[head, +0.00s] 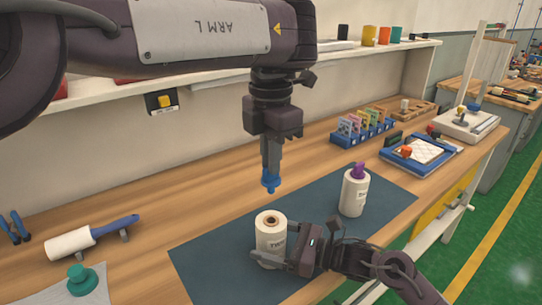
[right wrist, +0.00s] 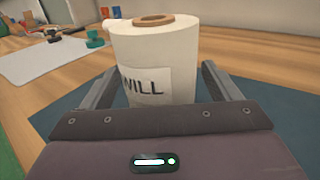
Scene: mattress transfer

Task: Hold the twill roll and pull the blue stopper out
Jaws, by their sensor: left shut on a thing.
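The white twill roll (head: 270,236) stands upright on the dark mat, with its brown core hole open at the top. The blue stopper (head: 270,182) hangs below my left gripper (head: 270,165), which is shut on it and holds it clear above the roll. My right gripper (head: 285,258) is low at the roll, with its fingers on either side. The right wrist view shows the roll (right wrist: 155,50) with part of its label, between the two fingers (right wrist: 162,88). I cannot tell whether both fingers touch it; its base is hidden there.
A white roll with a purple stopper (head: 354,192) stands on the mat (head: 215,272) to the right. A lint roller (head: 90,238) and a green knob (head: 82,280) lie at the left. A blue rack (head: 362,128) and a blue tray (head: 420,150) stand at the back right.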

